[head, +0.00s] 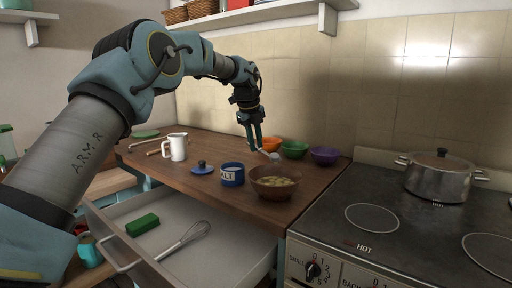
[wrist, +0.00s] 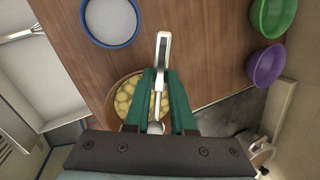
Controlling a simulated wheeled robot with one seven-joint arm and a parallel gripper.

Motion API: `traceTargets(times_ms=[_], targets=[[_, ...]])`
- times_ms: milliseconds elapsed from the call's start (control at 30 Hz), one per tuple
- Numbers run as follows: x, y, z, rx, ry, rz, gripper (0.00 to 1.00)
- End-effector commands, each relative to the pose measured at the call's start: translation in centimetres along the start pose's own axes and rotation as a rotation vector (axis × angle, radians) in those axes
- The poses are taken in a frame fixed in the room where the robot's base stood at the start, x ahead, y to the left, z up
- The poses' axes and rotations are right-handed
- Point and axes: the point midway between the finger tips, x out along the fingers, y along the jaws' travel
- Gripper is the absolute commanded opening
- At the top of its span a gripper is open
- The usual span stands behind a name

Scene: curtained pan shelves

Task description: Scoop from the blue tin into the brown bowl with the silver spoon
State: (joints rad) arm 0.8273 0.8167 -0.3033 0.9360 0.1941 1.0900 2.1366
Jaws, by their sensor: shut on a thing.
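The blue tin (head: 232,181), marked with white letters, stands open on the wooden counter. In the wrist view the tin (wrist: 83,20) is full of white grains. The brown bowl (head: 272,192) stands just right of it and holds pale yellow chunks. My gripper (head: 259,148) is shut on the silver spoon (head: 273,157) and holds it above the bowl. In the wrist view the spoon (wrist: 162,50) lies between the green fingers (wrist: 162,75), with its round end over the brown bowl (wrist: 113,88). I cannot tell what the spoon carries.
A blue lid (head: 202,169) and a white mug (head: 175,147) stand left of the tin. Orange (head: 270,144), green (head: 294,150) and purple (head: 325,156) bowls stand behind. The open drawer (head: 170,262) holds a whisk (head: 188,238) and a green block (head: 142,225). A pot (head: 440,177) is on the stove.

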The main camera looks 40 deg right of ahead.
Motion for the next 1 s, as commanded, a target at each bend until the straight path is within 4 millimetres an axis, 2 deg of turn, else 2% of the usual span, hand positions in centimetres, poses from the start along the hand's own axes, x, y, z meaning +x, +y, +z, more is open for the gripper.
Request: traceTargets(times_ms=[33, 700, 1000], targets=[[0.50, 0.23, -0.09, 0.000, 0.000, -0.013, 0.00], [0.45, 0.71, -0.03, 0.000, -0.002, -0.192, 0.00], [0.10, 0.55, -0.07, 0.001, 0.000, -0.209, 0.00]])
